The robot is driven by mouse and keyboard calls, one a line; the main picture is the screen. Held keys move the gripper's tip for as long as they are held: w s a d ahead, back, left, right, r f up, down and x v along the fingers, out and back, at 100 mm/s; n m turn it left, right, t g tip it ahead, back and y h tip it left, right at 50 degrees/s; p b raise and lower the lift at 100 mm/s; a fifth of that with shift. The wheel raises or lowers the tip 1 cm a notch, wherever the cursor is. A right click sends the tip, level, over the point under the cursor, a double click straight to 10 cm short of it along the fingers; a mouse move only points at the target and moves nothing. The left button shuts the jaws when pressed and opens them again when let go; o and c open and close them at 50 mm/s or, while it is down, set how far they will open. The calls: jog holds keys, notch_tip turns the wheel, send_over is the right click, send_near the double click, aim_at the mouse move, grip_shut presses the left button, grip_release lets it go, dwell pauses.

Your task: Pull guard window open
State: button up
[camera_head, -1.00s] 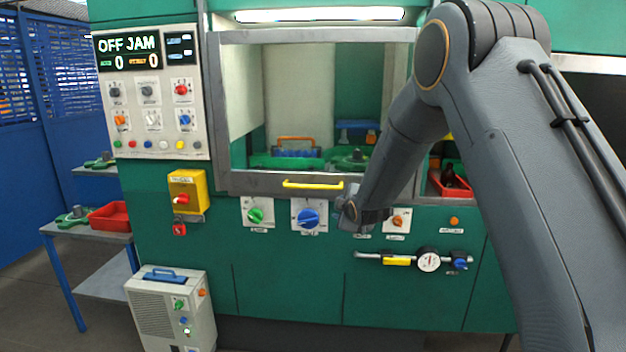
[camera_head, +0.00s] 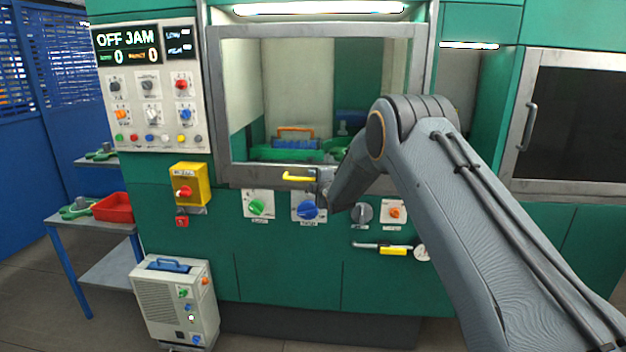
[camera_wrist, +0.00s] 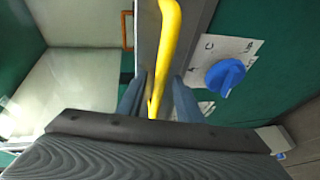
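The guard window (camera_head: 221,110) is a grey-framed clear pane on the green machine, and it covers the opening. Its yellow bar handle (camera_head: 299,178) sits on the bottom rail. My gripper (camera_head: 324,181) is at the right end of this handle in the head view. In the wrist view the yellow handle (camera_wrist: 168,45) runs between the two blue-grey fingers of my gripper (camera_wrist: 159,80). The fingers are apart, one on each side of the handle, with gaps showing. Contact with the handle cannot be told. My wrist hides the handle's near end.
A blue knob (camera_head: 307,208) and a green knob (camera_head: 257,206) stand out just below the window. A yellow box with a red knob (camera_head: 184,192) is to the left. A dark-paned door (camera_head: 530,125) is at the right. A grey unit (camera_head: 175,300) stands on the floor.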

jog(key=shift+w+a, duration=0.1)
jog(key=shift+w, duration=0.2)
grip_shut()
